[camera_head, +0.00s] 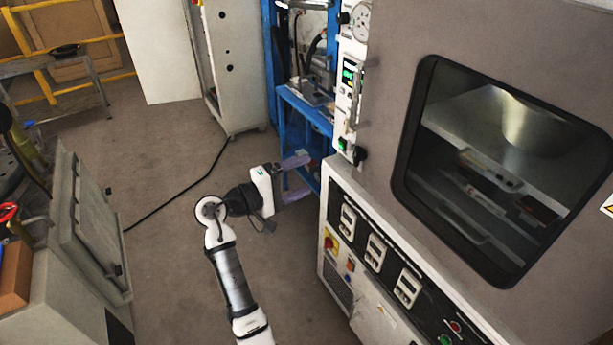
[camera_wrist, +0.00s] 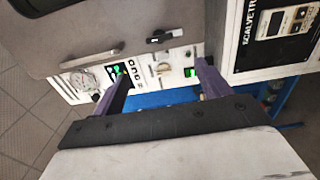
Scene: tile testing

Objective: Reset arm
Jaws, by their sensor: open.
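My gripper (camera_head: 297,178) is at the middle of the head view, at the end of my white and grey arm. Its two purple fingers point right, towards the blue frame and the left edge of the large grey machine. The fingers are spread apart with nothing between them. In the wrist view my gripper (camera_wrist: 161,84) shows both fingers wide apart. Past them is a white panel with a round gauge, green displays and a black knob. No object is held.
The large machine (camera_head: 390,90) with a dark window fills the right side. A blue frame (camera_head: 272,60) and light cabinet (camera_head: 235,65) stand behind. A grey machine (camera_head: 75,235) is at left. A black cable (camera_head: 180,195) crosses the open floor (camera_head: 170,160).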

